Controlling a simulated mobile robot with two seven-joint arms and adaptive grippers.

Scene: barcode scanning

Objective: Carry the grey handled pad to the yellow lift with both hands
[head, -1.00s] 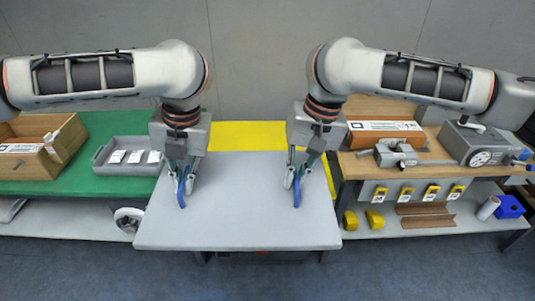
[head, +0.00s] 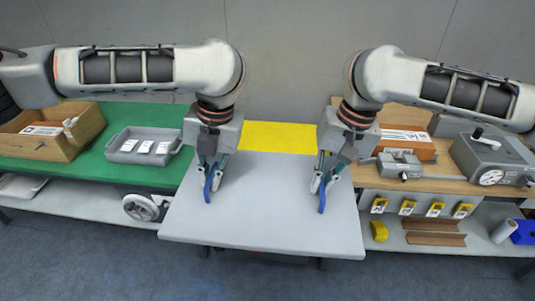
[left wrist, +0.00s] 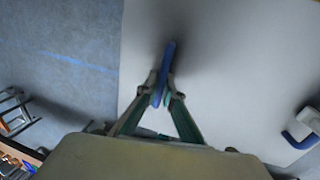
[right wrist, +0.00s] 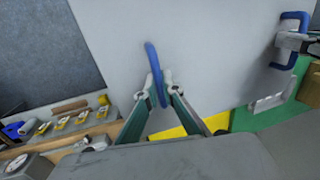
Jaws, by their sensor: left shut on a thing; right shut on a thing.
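The grey pad (head: 265,222) is a wide flat board with a blue handle near each side. It hangs level between my two grippers, in front of a yellow surface (head: 280,137), which shows behind its far edge and is partly hidden by it. My left gripper (head: 211,186) is shut on the left blue handle (left wrist: 167,65). My right gripper (head: 323,190) is shut on the right blue handle (right wrist: 153,65). In the right wrist view the left handle (right wrist: 293,38) also shows.
On the left a green table (head: 105,175) bears a wooden box (head: 85,130) and a grey tray (head: 122,155). On the right a wooden bench (head: 445,172) bears a brown box (head: 418,151) and grey devices. Both stand close beside the pad.

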